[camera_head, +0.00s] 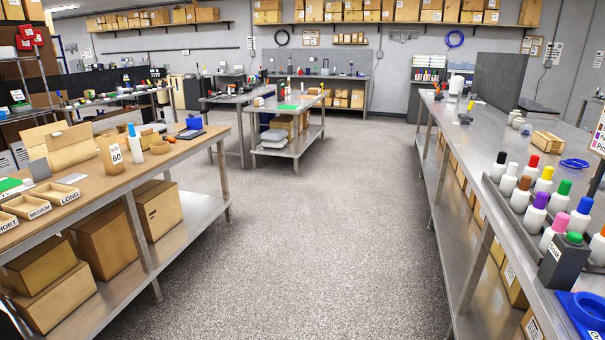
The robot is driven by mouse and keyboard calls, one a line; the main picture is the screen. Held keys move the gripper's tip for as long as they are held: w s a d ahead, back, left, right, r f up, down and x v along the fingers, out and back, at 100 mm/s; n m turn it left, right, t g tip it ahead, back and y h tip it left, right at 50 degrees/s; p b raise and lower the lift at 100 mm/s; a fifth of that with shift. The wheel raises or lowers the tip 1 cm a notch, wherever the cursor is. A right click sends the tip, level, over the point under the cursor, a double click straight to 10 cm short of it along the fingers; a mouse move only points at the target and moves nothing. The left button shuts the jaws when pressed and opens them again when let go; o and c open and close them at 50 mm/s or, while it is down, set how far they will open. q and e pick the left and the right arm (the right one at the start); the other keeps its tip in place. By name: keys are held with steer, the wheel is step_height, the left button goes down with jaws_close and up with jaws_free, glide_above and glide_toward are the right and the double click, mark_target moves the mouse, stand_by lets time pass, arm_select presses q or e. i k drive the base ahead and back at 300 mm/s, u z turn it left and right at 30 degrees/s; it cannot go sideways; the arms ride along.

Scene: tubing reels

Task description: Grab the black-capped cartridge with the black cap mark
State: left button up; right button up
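A white cartridge with a black cap (499,168) stands upright at the far left corner of a metal tray on the right bench. White cartridges with other cap colours stand close by it: one with a pale cap (510,181) just nearer, and one with a red cap (531,169) to its right. Others in the tray have brown (520,197), yellow, purple, green, blue, pink and orange caps. A black cap mark cannot be made out on the cartridge at this size. Neither of my grippers is in view.
The right metal bench (492,128) also holds a dark labelled box (562,264), a blue part (585,310), blue cable (574,163) and a cardboard box (547,140). A cluttered bench (108,178) stands at left. The speckled floor (310,235) between is clear.

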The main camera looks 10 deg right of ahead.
mark_target(498, 168)
steer(key=z, duration=0.1)
steer(key=i, duration=1.5)
steer(key=z, duration=0.8)
steer(key=i, duration=0.95)
steer(key=z, duration=0.85)
